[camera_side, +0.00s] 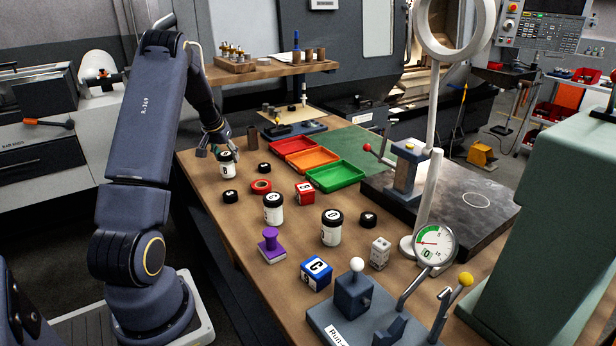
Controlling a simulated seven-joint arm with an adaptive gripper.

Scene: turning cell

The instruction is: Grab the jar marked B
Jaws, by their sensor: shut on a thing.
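My gripper (221,151) is at the far left part of the wooden bench, shut on a white jar with a black lid (227,170). The jar is upright. The mark on its front looks like a B, but it is small. I cannot tell whether its base touches the bench. Two similar jars stand nearer: a white jar with a black lid (273,213) near the middle, and another (332,233) to its right. Their letters are hard to read.
Red (270,151), orange (289,161) and green (312,178) trays lie right of my gripper.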

